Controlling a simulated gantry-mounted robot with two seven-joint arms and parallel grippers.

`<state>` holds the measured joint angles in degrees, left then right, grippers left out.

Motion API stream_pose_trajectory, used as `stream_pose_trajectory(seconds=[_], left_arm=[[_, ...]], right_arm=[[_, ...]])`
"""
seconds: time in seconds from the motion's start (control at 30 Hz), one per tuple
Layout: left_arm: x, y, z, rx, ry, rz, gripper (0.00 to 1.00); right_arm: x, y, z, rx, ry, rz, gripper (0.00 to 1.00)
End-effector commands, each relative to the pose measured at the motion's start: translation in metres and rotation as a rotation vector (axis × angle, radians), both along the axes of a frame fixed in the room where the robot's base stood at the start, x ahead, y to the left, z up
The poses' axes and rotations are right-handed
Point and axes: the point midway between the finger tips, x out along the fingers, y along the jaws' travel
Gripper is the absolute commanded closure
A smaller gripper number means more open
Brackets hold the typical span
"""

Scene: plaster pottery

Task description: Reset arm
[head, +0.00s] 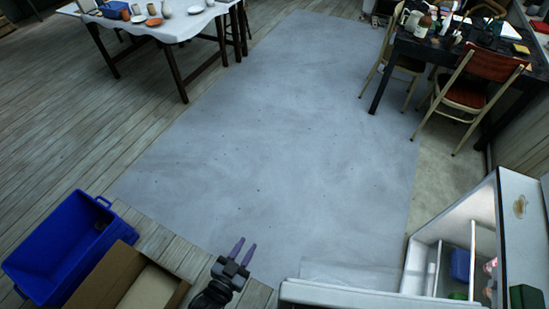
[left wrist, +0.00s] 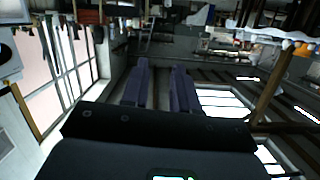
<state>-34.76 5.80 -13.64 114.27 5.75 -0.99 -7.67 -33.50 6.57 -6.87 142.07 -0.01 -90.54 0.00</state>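My left gripper (head: 242,250) shows at the bottom of the head view, above the near end of the pale floor sheet. Its two purple fingers are apart with nothing between them. The left wrist view shows the same open, empty fingers (left wrist: 161,88) against a tilted view of the room. My right gripper does not show in either view.
A blue crate (head: 47,240) and an open cardboard box (head: 110,270) stand at the lower left. An open fridge (head: 440,240) is at the lower right. A pottery table (head: 185,24) and a dark desk (head: 420,48) with chairs stand farther off. The grey floor sheet (head: 280,120) is clear.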

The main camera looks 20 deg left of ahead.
Motion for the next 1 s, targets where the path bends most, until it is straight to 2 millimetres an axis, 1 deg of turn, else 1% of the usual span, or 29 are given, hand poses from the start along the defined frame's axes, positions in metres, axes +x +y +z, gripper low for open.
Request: stream_pose_trajectory(seconds=[0.03,0.1,0.17,0.27,0.4,0.5,0.6,0.73,0.8,0.87,1.0], left_arm=[[0.008,0.007,0.009,0.007,0.046,0.004,0.71],[0.012,0.017,0.020,0.018,0.135,0.009,0.71],[0.012,0.024,0.028,0.029,0.216,0.014,0.71],[0.001,0.036,0.039,0.048,0.362,0.026,0.71],[-0.026,0.047,0.048,0.076,0.569,0.041,0.71],[-0.049,0.052,0.048,0.092,0.707,0.051,0.71],[-0.073,0.055,0.043,0.109,0.847,0.058,0.71],[-0.108,0.060,0.028,0.131,1.046,0.079,0.71],[-0.107,0.060,0.058,0.126,1.043,0.083,0.71],[-0.107,0.060,0.072,0.126,1.043,0.083,0.71],[-0.107,0.060,0.109,0.126,1.042,0.083,0.71]], right_arm=[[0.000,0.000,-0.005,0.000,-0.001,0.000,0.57],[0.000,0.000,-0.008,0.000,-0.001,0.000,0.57],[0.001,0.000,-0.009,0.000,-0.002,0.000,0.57],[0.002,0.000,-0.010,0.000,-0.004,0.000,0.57],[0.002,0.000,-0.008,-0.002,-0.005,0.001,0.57],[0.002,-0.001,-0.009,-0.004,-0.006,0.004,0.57],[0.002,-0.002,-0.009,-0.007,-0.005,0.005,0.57],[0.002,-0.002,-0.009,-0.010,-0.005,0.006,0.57],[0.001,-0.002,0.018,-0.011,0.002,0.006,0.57],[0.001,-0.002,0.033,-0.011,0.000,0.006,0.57],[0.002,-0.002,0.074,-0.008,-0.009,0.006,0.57]])
